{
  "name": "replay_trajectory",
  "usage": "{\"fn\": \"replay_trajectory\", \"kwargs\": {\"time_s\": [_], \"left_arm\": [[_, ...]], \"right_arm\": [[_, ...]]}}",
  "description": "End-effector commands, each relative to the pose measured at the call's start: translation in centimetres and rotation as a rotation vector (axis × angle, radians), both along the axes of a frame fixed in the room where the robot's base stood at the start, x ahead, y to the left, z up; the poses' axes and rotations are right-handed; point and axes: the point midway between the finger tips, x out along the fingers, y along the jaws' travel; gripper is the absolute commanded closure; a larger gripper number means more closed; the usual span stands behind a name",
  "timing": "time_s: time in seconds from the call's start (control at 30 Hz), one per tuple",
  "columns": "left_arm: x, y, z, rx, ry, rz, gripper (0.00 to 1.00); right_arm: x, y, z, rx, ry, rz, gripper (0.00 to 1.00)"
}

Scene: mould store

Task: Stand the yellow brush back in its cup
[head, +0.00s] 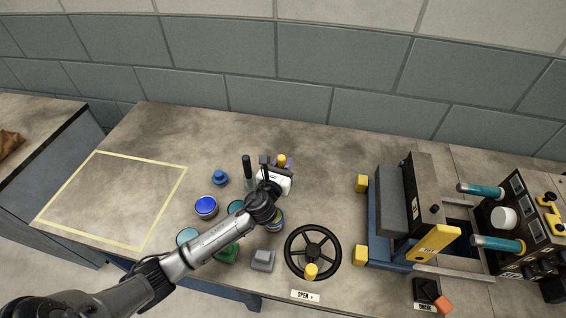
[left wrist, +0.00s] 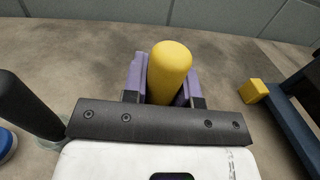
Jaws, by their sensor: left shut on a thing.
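The yellow brush shows as a rounded yellow handle (left wrist: 170,72) between the purple finger pads in the left wrist view. Its top also shows in the head view (head: 282,160). My left gripper (head: 275,165) is shut on this handle, above the middle of the bench. The brush's lower end is hidden behind the gripper, so I cannot tell whether it touches anything. I cannot make out the brush's cup with certainty. A black upright handle (head: 247,171) stands just left of the gripper and also shows in the left wrist view (left wrist: 25,105). My right gripper is not in view.
A blue-lidded tin (head: 205,206), a small blue knobbed piece (head: 219,178) and a grey block (head: 262,261) stand near my left arm. A black handwheel (head: 313,252) and a blue-framed press (head: 385,250) are to the right. The yellow-taped area (head: 145,232) is empty.

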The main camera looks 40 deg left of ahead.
Motion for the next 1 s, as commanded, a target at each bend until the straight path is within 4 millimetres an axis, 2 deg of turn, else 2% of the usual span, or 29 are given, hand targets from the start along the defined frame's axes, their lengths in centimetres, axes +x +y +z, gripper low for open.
{"fn": "replay_trajectory", "kwargs": {"time_s": [0.1,0.13,0.4,0.77,1.0], "left_arm": [[0.0,0.0,0.0,0.000,0.000,0.000,0.97],[0.0,0.0,0.0,0.000,0.000,0.000,0.71],[0.0,0.0,0.0,0.000,0.000,0.000,0.45],[-0.7,-0.2,0.1,0.001,0.001,0.000,0.44],[-4.5,-1.5,0.2,0.000,0.003,-0.002,0.44]], "right_arm": [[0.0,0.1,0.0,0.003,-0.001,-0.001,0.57],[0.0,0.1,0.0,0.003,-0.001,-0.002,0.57],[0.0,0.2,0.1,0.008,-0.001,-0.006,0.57],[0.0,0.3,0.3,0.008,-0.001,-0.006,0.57],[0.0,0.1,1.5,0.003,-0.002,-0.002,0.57]]}}
